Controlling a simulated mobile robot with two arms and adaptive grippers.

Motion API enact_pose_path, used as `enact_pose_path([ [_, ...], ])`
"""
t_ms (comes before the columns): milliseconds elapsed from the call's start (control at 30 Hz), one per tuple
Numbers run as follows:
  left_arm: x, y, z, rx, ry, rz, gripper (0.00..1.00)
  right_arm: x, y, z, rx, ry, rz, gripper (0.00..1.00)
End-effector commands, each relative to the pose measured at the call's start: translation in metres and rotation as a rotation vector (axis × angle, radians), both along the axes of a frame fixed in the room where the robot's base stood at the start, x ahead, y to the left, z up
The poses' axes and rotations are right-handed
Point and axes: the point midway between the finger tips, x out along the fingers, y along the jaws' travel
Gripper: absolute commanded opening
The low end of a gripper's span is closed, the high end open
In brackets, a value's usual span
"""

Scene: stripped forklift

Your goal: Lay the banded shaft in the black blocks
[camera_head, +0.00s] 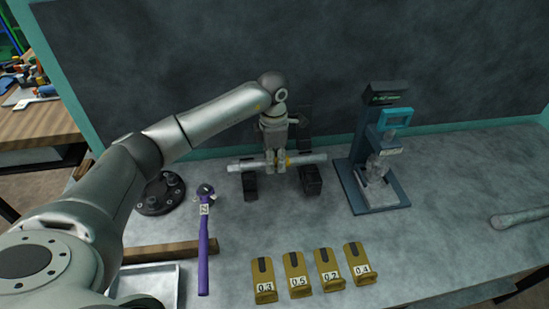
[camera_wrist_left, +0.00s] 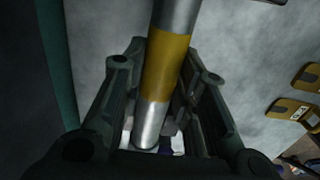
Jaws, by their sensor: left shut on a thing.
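The banded shaft (camera_head: 305,159) is a silver bar with a yellow band, lying roughly level across the picture. My left gripper (camera_head: 277,160) reaches down from above and is shut on it near the middle. In the left wrist view the shaft (camera_wrist_left: 177,17) runs between the two fingers (camera_wrist_left: 165,100), with its yellow band at the fingers. Two black blocks stand on the bench below the shaft, one at the left (camera_head: 250,188) and one at the right (camera_head: 311,181). I cannot tell whether the shaft touches them. My right gripper is not in view.
A blue stand with a gauge (camera_head: 381,190) is to the right of the blocks. A purple-handled tool (camera_head: 204,245) and a round black flange (camera_head: 160,194) are at the left. Several yellow numbered tags (camera_head: 295,275) lie in front. A grey bar (camera_head: 520,218) lies far right.

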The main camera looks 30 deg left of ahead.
Motion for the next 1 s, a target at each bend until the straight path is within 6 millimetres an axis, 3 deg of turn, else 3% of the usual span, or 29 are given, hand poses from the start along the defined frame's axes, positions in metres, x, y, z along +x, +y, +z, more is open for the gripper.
enact_pose_path([
  [700, 0.0002, -0.0008, -0.0001, -0.003, -0.006, 0.000, 0.00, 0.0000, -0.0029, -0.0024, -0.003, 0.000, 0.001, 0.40],
  [733, 0.0002, -0.0008, -0.0001, -0.003, -0.006, 0.000, 0.31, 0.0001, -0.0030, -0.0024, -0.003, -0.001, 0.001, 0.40],
  [900, -0.0003, -0.0006, -0.0012, -0.002, -0.004, 0.000, 0.53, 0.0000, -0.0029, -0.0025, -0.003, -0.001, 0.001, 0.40],
  [1000, -0.0006, -0.0006, -0.0019, -0.002, -0.003, 0.000, 0.53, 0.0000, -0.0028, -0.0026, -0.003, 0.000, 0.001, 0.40],
])
